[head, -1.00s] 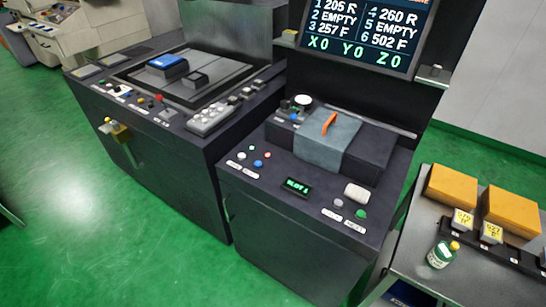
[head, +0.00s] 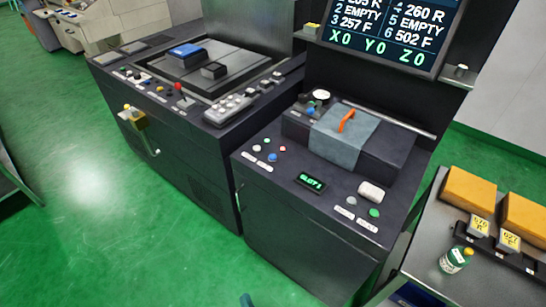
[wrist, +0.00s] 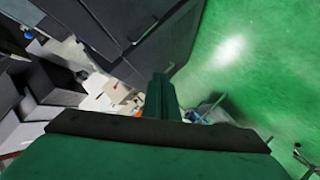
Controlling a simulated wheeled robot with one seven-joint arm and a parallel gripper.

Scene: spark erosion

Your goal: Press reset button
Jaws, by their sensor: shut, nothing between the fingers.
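The right machine's top (head: 300,205) carries small buttons with labels too small to read, so I cannot tell which one is reset.
A small lit display (head: 311,182) sits between the button groups. Green floor in front is free.

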